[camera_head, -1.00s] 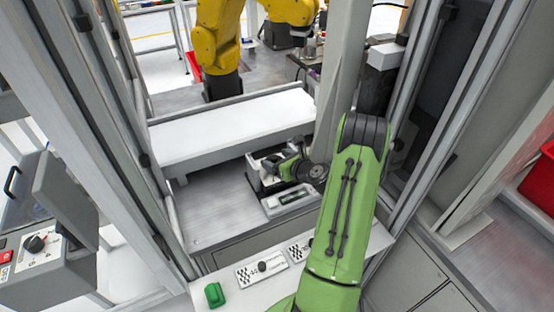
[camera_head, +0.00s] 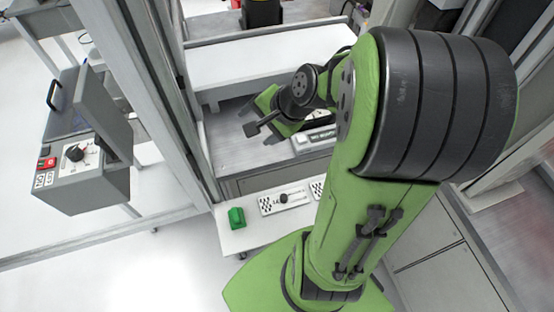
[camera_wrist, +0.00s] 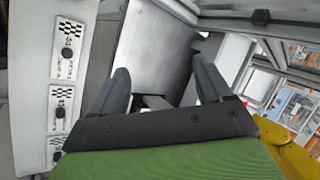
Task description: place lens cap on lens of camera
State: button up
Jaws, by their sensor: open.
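My gripper (camera_head: 262,133) is open over the grey metal bench, near the white tray. Its two dark fingers also show in the wrist view (camera_wrist: 162,75), with bare metal between their tips. A white checkered plate with a small round black piece (camera_head: 283,198) lies on the white front ledge. A second checkered plate (camera_head: 317,188) is partly hidden by my arm. I cannot tell which piece is a lens cap or camera lens.
A green block (camera_head: 237,217) sits on the ledge, left of the plates. A white tray (camera_head: 313,140) lies on the bench. A grey control box (camera_head: 85,165) and a metal post (camera_head: 165,90) stand left. A white beam (camera_head: 250,62) runs behind. The bench's left part is clear.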

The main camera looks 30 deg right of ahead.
jog(key=s+a+r+n+h, duration=0.1)
jog(key=s+a+r+n, duration=0.2)
jog(key=s+n, duration=0.4)
jog(key=s+a+r+n+g+h, duration=0.1)
jog(key=s+a+r+n, duration=0.2)
jog(key=s+n, duration=0.4)
jog(key=shift+s+r+h, duration=0.4)
jog(key=shift+s, duration=0.25)
